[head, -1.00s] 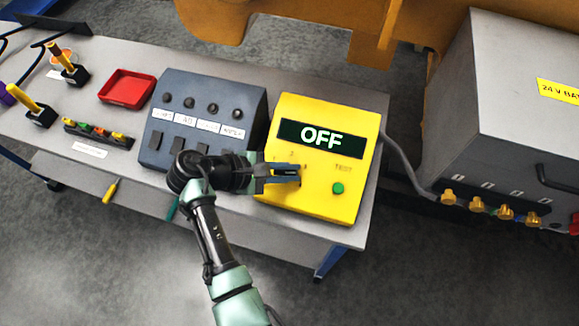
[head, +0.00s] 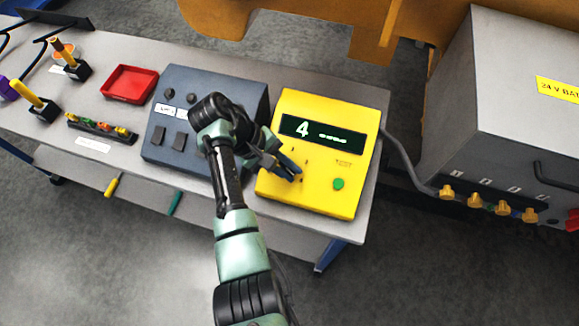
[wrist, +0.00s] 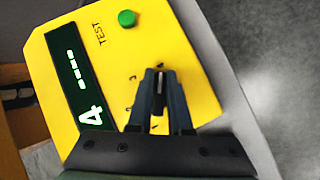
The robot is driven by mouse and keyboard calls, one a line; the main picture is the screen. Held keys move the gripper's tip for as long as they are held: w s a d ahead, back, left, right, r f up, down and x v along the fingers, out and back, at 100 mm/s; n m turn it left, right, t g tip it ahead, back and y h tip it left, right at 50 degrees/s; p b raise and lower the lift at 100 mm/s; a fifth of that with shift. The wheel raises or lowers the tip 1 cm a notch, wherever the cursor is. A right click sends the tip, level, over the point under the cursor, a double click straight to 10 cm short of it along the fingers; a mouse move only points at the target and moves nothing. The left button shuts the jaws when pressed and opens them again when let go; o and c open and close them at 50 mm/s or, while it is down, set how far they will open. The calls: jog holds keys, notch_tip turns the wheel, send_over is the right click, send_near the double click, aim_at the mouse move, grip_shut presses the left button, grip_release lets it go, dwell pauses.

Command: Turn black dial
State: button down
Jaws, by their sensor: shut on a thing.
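The yellow tester (head: 312,205) stands on the bench with a dark display (head: 322,134) that reads "4" followed by small dashes. A green button (head: 338,184) sits at its lower right beside the word TEST. My gripper (head: 293,174) reaches the tester's face from the left, its fingers pointing down at the dial's place. In the wrist view my gripper (wrist: 160,82) is shut on the black dial (wrist: 159,92), of which a dark sliver shows between the fingertips. Small marks surround the fingers on the yellow face. Most of the dial is hidden by the fingers.
A dark blue switch box (head: 180,95) stands close to the left of the tester, partly behind my arm. A red tray (head: 129,83) lies further left. A grey battery cabinet (head: 520,100) stands at the right, with a cable running to it.

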jog(key=shift+w+a, duration=0.15)
jog(key=shift+a, duration=0.05)
dwell(0.4)
jog(key=c, duration=0.8)
grip_release()
jog(key=shift+c, duration=0.2)
jog(key=shift+w+f, duration=0.15)
jog(key=shift+w, duration=0.05)
jog(key=shift+s, duration=0.1)
jog(key=shift+a+r, duration=0.15)
jog(key=shift+r, duration=0.2)
jog(key=p+v, duration=0.3)
jog(key=v, duration=0.9)
jog(key=shift+p, duration=0.3)
jog(key=shift+r, duration=0.15)
